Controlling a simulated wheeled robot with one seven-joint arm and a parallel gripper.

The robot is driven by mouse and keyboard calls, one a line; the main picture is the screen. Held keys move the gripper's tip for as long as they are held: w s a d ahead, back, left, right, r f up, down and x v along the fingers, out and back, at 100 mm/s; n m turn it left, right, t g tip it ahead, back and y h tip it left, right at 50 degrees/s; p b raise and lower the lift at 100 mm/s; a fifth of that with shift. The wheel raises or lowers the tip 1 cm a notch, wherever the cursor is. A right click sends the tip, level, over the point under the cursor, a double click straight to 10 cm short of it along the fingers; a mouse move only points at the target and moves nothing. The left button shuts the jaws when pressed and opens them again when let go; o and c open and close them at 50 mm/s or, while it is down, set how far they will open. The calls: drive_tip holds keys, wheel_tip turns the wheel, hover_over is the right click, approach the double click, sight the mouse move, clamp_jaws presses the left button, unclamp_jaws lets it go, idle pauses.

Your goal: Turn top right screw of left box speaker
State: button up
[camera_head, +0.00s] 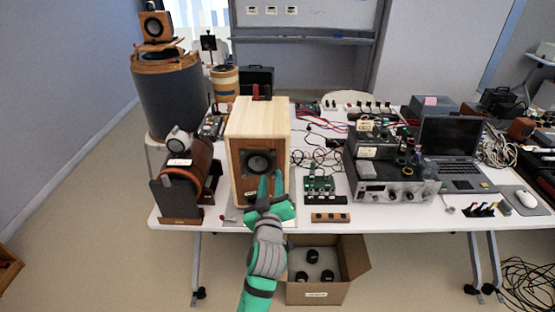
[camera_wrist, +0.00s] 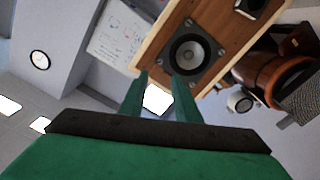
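The box speaker (camera_head: 262,118) is a light wooden box near the table's front edge, left of the middle. Its brown front carries a round dark driver, which also shows on the speaker in the wrist view (camera_wrist: 187,54) with small screws around its rim. The picture there is tilted, so I cannot tell which screw is the top right one. My gripper (camera_head: 270,184) is green and in front of the speaker's lower right front. In the wrist view my gripper (camera_wrist: 160,82) has its two fingers apart with nothing between them. I cannot see any contact with the speaker.
A brown rounded speaker (camera_head: 187,180) stands close on the left. A green circuit board (camera_head: 320,188) and a brown strip (camera_head: 330,217) lie to the right. An open cardboard box (camera_head: 317,293) with dark round parts is on the floor below. Cables and instruments crowd the table's right.

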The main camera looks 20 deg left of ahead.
sight(273, 154)
drive_tip(key=shift+x, duration=5.3)
drive_tip(key=shift+c, duration=0.6)
clamp_jaws()
